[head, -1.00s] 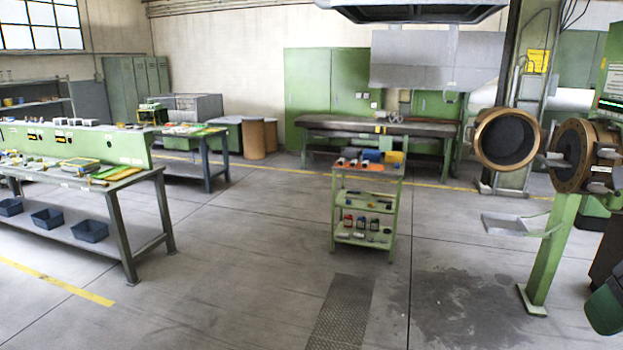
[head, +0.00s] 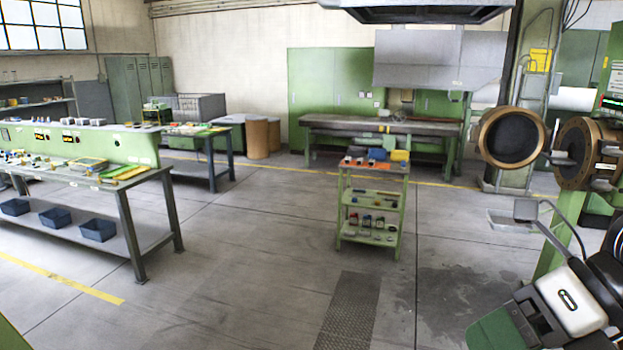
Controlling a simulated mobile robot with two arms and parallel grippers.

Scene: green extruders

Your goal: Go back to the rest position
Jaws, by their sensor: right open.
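My right gripper (head: 497,329) is in the lower right corner of the head view, at the end of a white and black wrist. Its green end points to the lower left and nothing shows held in it. It is open. It appears over the floor in front of the green post of the extruder, clear of the cart. My left gripper is not in view. A green sliver shows at the bottom left corner, too little to tell what it is.
A small green cart (head: 372,210) with parts on its shelves stands mid-floor. A long workbench (head: 130,183) with blue bins below is at the left. The extruder's round flanged head (head: 574,153) is at the right. The floor (head: 240,260) between is clear.

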